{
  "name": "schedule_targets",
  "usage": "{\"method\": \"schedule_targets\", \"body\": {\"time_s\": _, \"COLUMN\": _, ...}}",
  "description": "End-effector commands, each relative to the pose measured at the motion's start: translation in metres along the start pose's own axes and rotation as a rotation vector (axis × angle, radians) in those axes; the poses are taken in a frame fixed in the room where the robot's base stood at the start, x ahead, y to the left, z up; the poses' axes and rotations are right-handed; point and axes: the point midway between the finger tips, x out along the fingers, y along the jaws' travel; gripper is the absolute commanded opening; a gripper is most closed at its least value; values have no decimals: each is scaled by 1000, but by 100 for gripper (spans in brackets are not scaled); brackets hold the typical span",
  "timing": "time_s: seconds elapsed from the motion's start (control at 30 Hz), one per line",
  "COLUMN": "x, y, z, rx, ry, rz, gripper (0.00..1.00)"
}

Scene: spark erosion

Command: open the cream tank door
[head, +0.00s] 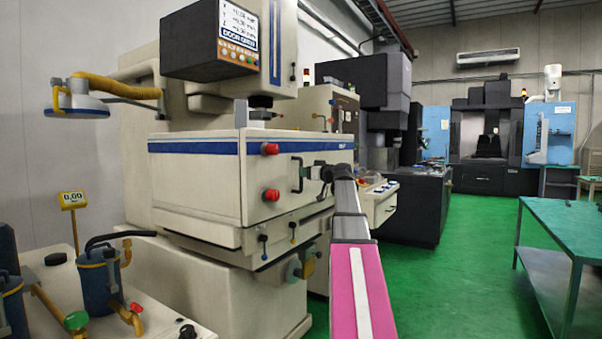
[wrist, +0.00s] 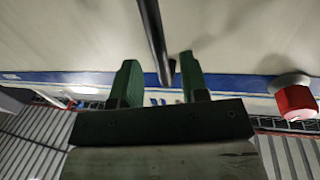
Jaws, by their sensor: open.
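The cream tank door (head: 205,190) is the front panel of the tank, with a blue stripe along its top. It looks closed in the head view. My gripper (head: 316,172) is just right of the handle at the end of my outstretched arm. In the wrist view, the green fingers (wrist: 158,62) are open. The dark handle bar (wrist: 153,35) runs down from the top edge to between them, with a gap on both sides. Whether it touches either finger deeper in cannot be told.
Red knobs (head: 270,195) sit on the door left of the handle; a red knob (wrist: 295,97) shows right of my fingers in the wrist view. Green floor (head: 465,275) is clear up to the green table (head: 575,230).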

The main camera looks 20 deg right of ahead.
Motion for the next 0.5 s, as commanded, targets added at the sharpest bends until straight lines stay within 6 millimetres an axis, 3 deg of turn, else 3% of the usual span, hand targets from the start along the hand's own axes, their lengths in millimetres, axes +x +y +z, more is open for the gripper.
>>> {"method": "schedule_targets", "body": {"time_s": 0.2, "x": 27, "y": 1, "z": 0, "rx": 1, "ry": 0, "rz": 0, "gripper": 41}}
{"method": "schedule_targets", "body": {"time_s": 0.5, "x": 34, "y": 0, "z": 1, "rx": 0, "ry": -1, "rz": 0, "gripper": 41}}
